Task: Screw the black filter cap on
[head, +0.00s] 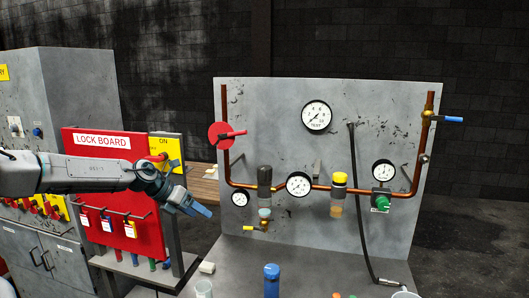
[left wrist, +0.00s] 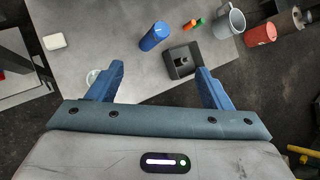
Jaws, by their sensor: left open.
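A dark, black-topped filter (head: 264,176) hangs on the copper pipe of the grey panel, left of the middle gauge. A pale bowl (head: 265,211) shows below it. I cannot tell how tightly its black cap sits. A second filter (head: 339,180) with a yellow top is on the pipe further right. My right gripper is not in view.
The red lock board (head: 115,190) stands close behind my left arm. A black hose (head: 361,210) hangs down the panel.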

